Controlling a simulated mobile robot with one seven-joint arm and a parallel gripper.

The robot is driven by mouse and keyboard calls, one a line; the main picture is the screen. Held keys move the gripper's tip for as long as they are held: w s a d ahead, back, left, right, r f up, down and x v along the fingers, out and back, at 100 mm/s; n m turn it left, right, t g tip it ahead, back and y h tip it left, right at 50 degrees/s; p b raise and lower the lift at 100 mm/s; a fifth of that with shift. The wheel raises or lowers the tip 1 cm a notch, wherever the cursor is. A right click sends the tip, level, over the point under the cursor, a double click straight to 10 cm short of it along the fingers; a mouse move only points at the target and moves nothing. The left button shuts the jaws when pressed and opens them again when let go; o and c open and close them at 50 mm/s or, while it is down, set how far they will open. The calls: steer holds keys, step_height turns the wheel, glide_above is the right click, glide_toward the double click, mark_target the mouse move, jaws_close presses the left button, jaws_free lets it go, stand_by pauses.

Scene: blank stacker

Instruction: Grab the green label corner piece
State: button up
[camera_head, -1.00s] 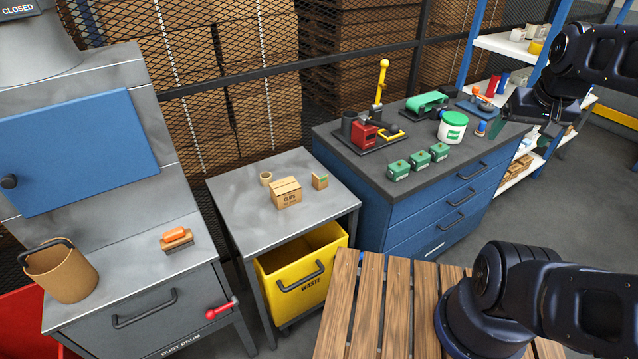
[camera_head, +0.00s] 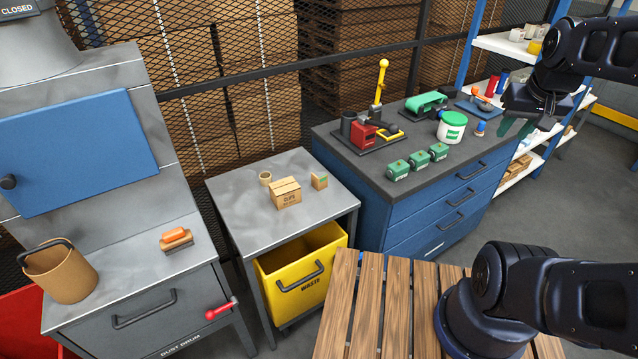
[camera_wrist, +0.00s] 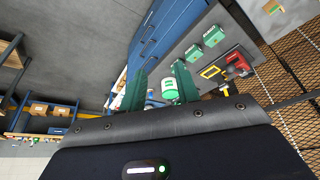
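The small tan corner piece with a green label (camera_head: 319,181) stands on the grey side table (camera_head: 240,226), right of the cardboard clips box (camera_head: 286,193). In the wrist view, a tan piece with a green mark (camera_wrist: 273,7) shows at the top right edge, partly cut off. My gripper (camera_head: 522,128) is at the upper right of the head view, beyond the blue workbench's right side and far from the piece. In the wrist view its two green fingers (camera_wrist: 158,78) stand apart with nothing held between them.
A tape roll (camera_head: 265,177) lies behind the clips box. A yellow waste bin (camera_head: 300,272) sits under the table. The blue workbench (camera_head: 400,222) holds several green blocks, a white tub (camera_head: 452,128) and a red press (camera_head: 364,134). Mesh fencing stands behind. The table's front is clear.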

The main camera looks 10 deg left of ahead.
steer(key=w+a+f+n+g, duration=0.1)
steer(key=w+a+n, duration=0.2)
steer(key=w+a, duration=0.7)
steer(key=n+g, duration=0.3)
steer(key=n, duration=0.3)
glide_above(316, 188)
steer(key=f, duration=1.8)
steer(key=w+f, duration=0.1)
steer(key=f, duration=0.8)
steer(key=shift+s+a+f+n, duration=0.15)
steer(key=shift+a+f+n, duration=0.15)
steer(key=shift+f, duration=0.15)
steer(key=shift+d+f, duration=0.15)
steer(key=shift+f, duration=4.95)
jaws_close()
